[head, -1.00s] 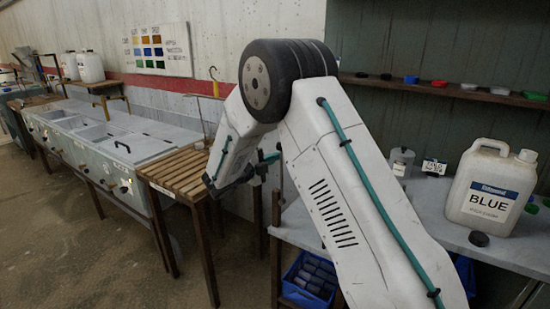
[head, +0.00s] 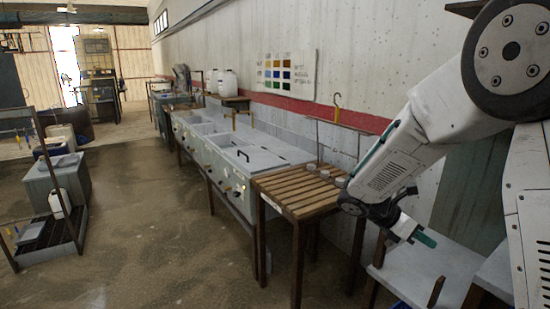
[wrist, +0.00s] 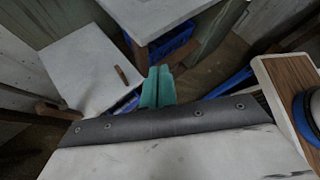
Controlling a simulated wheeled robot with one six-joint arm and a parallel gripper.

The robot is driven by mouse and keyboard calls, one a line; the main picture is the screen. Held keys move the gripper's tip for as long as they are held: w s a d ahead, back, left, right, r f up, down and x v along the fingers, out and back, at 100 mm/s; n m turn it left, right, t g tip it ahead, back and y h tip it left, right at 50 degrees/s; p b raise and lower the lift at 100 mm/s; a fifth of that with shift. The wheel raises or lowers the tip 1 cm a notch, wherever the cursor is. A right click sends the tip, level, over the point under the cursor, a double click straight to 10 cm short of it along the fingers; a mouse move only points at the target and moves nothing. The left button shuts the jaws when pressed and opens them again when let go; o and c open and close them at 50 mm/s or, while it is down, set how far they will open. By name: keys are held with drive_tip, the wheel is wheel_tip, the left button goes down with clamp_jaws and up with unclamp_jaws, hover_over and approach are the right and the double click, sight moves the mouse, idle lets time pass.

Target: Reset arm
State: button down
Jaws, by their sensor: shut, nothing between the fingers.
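My gripper (head: 424,238) is at the right of the head view, at the end of my bent white arm. It is shut and empty, in the air near the right end of the slatted wooden table. In the wrist view its green fingers (wrist: 157,86) are together with nothing between them. A pale bench top (wrist: 95,68) lies beyond and below the fingers.
The slatted table (head: 300,187) stands left of my gripper, with small round things on it. Left of it runs a long grey tank unit (head: 215,140). A dark rack with a white jug (head: 60,203) stands at the far left. The floor between is clear. Blue crates (wrist: 175,42) show under the bench.

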drive_tip(key=s+a+r+m+t+y, duration=0.1)
drive_tip(key=s+a+r+m+y, duration=0.2)
drive_tip(key=s+m, duration=0.3)
drive_tip(key=s+a+r+m+t+y, duration=0.1)
drive_tip(key=s+a+r+m+y, duration=0.2)
drive_tip(key=s, duration=0.9)
drive_tip(key=s+a+r+m+t+y, duration=0.1)
drive_tip(key=s+a+r+m+y, duration=0.2)
drive_tip(key=s+m, duration=0.6)
drive_tip(key=shift+s+a+r+m+t+y, duration=0.35)
drive_tip(key=shift+m+y, duration=0.25)
drive_tip(key=shift+y, duration=0.7)
